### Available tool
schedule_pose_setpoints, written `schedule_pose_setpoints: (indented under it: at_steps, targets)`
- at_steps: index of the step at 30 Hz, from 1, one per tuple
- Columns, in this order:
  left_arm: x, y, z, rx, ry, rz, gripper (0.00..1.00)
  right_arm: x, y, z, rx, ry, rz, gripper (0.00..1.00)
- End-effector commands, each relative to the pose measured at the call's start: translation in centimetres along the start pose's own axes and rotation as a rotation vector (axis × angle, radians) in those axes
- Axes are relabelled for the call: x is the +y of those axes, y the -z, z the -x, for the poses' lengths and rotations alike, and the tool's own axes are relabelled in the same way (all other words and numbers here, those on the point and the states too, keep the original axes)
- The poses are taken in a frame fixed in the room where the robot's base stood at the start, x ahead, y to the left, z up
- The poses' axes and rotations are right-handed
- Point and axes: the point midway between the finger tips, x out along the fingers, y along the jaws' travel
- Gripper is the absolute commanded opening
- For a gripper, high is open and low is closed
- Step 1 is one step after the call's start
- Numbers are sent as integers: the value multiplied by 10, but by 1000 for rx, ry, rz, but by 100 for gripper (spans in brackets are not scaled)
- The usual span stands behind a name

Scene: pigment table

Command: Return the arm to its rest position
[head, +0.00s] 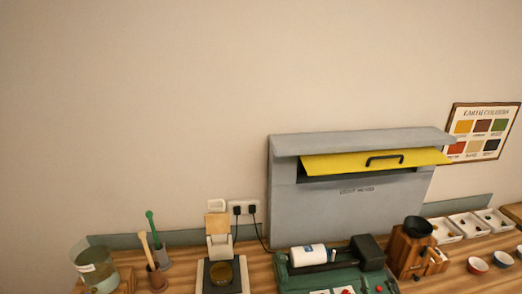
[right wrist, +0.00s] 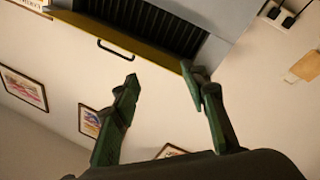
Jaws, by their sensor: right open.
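My right gripper (right wrist: 160,77) shows in the right wrist view. Its two dark green fingers stand apart with nothing between them. Beyond the fingertips is the grey hood (right wrist: 225,18) with its yellow panel (right wrist: 140,48). The gap between fingers and panel cannot be told. In the head view I cannot clearly make out either gripper. The hood (head: 350,212) there stands against the wall, with the yellow panel (head: 340,163) and its black handle at its upper front and a dark slot below.
A wooden grinder (head: 405,262), white trays (head: 468,224) and small bowls (head: 477,265) are to the right. A glass jar (head: 97,270), tool pots (head: 157,279) and a scale-like device (head: 222,272) are left.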

Motion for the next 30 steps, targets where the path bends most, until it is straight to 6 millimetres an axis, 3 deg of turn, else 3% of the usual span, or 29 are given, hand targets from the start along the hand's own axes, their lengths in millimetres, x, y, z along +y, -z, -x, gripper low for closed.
schedule_pose_setpoints:
  at_steps: [1, 6, 9, 12, 18, 27, 30]
  targets:
    - [0, 0, 0, 0, 0, 0, 0, -3, -37, 9, -118, 0, -44, 40]
    - [0, 0, 0, 0, 0, 0, 0, -27, -148, 59, -496, 41, -165, 40]
    - [0, 0, 0, 0, 0, 0, 0, -51, -200, 104, -708, 91, -227, 40]
    - [0, 0, 0, 0, 0, 0, 0, -78, -239, 153, -899, 155, -281, 40]
    - [0, 0, 0, -1, 0, 0, 0, -120, -274, 234, -1164, 279, -356, 40]
    - [0, -1, 0, -1, 0, 0, 0, -166, -284, 331, -1430, 455, -437, 40]
    - [0, -1, -1, -1, 0, 0, 0, -185, -309, 327, -1433, 462, -430, 40]
